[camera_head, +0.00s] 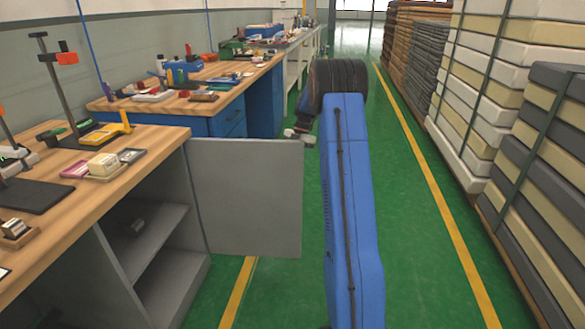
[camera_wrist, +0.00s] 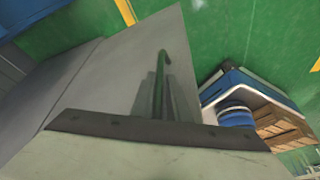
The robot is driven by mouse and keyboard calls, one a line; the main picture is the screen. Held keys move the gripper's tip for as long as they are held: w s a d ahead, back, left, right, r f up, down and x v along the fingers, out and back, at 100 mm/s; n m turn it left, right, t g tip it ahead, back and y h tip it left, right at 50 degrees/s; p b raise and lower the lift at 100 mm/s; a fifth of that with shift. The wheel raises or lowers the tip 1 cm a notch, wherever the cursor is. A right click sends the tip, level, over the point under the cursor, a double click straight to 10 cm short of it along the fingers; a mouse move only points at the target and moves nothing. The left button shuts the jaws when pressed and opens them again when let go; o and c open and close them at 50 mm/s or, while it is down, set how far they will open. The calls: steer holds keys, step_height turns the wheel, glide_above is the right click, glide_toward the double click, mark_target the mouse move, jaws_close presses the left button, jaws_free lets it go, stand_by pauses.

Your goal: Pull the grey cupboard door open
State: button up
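The grey cupboard door (camera_head: 247,195) stands swung well out from the grey cupboard (camera_head: 118,245) under the workbench, in the head view. The cupboard's inside and its shelves show. My gripper (camera_head: 300,134) is at the top of the door's free edge, its tips small and partly hidden in this view. In the wrist view the door (camera_wrist: 100,75) fills the middle left.
The workbench (camera_head: 150,140) bears several tools and small boxes. A second bench with blue drawers (camera_head: 225,120) stands behind the door. Mattress stacks (camera_head: 490,90) line the right side. Green floor (camera_head: 415,240) is clear between my arm and the stacks.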

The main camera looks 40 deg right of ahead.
steer(key=shift+o, duration=0.9)
steer(key=shift+w+r, duration=0.1)
steer(key=shift+r, duration=0.1)
steer(key=v, duration=1.7)
steer(key=shift+d, duration=0.1)
